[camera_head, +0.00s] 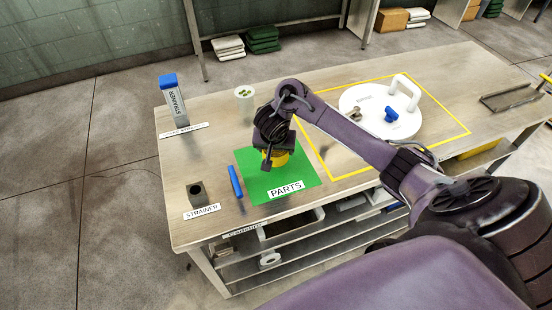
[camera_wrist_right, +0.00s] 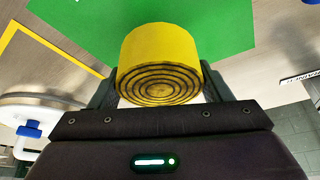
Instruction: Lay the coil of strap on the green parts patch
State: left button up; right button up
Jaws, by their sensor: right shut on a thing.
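A yellow coil of strap (camera_wrist_right: 159,62) sits between the fingers of my right gripper (camera_wrist_right: 158,88), its dark spiral side facing the wrist camera. In the head view the coil (camera_head: 278,159) shows under my right gripper (camera_head: 272,160), which reaches down over the green parts patch (camera_head: 258,188). The patch also fills the top of the wrist view (camera_wrist_right: 215,22). The right gripper is shut on the coil. I cannot tell whether the coil touches the patch. My left gripper is in neither view.
A blue marker-like tool (camera_head: 236,182) lies at the patch's left edge. A white lid (camera_head: 352,97) with a handle lies inside yellow tape at right.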

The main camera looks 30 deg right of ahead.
notch_tip(320, 180, down, 4)
jog(key=shift+f+b, duration=0.1)
jog(key=shift+b, duration=0.75)
jog(key=shift+f, duration=0.3)
jog(key=o, duration=1)
jog(key=shift+f, duration=0.15)
